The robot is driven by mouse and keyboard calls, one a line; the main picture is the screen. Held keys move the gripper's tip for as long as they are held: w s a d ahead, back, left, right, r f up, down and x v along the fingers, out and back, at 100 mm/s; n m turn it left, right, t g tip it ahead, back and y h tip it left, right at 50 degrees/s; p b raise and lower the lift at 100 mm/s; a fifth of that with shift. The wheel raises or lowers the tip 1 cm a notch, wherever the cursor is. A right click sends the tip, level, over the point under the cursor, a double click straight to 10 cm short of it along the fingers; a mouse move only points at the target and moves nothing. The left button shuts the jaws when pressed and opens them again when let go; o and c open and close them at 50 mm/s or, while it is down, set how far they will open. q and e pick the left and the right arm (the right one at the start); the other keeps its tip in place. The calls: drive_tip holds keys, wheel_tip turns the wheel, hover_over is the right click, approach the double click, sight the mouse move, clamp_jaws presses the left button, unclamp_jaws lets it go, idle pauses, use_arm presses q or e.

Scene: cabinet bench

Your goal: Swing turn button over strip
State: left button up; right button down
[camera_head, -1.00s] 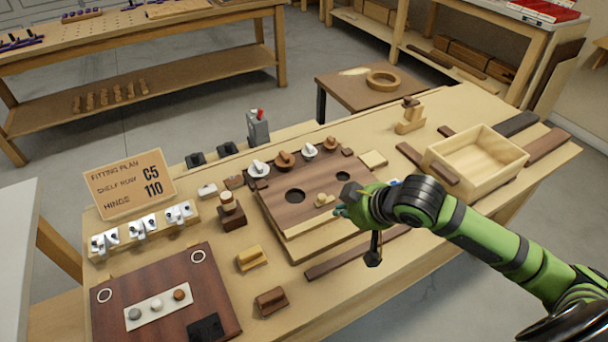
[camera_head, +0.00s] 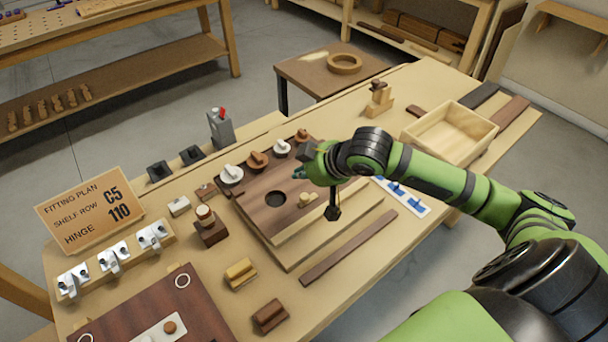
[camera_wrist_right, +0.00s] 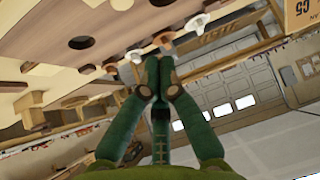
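A brown board (camera_head: 262,222) lies on the bench with a pale strip (camera_head: 300,236) along its front edge. A small light-wood turn button (camera_head: 305,199) sits on the board just behind the strip. White and brown knobs stand along the board's back edge, including a white knob (camera_head: 231,174) and a brown knob (camera_head: 257,160). My right gripper (camera_head: 300,173) is over the board, behind the turn button and apart from it. In the right wrist view its fingertips (camera_wrist_right: 158,68) are together with nothing seen between them. My left gripper is out of view.
An open wooden box (camera_head: 455,128) stands at the right. A white strip with blue parts (camera_head: 403,195) lies beneath my forearm. A dark bar (camera_head: 348,247) lies in front of the board. A yellow block (camera_head: 240,273) and a brown block (camera_head: 270,315) sit at the front.

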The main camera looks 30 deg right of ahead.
sight(308, 198)
drive_tip(key=x, duration=0.7)
drive_tip(key=shift+w+a+f, duration=0.15)
drive_tip(key=shift+w+f, duration=0.05)
drive_tip(key=shift+w, duration=0.05)
drive_tip(key=s+p, duration=0.1)
drive_tip(key=s+d, duration=0.1)
drive_tip(key=s, duration=0.1)
drive_tip(key=shift+f+p, duration=0.25)
drive_tip(key=shift+p, duration=0.15)
drive_tip(key=shift+s+d, duration=0.15)
drive_tip(key=shift+s, duration=0.3)
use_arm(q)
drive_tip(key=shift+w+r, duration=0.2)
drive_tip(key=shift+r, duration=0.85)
use_arm(e)
drive_tip(key=shift+f, duration=0.15)
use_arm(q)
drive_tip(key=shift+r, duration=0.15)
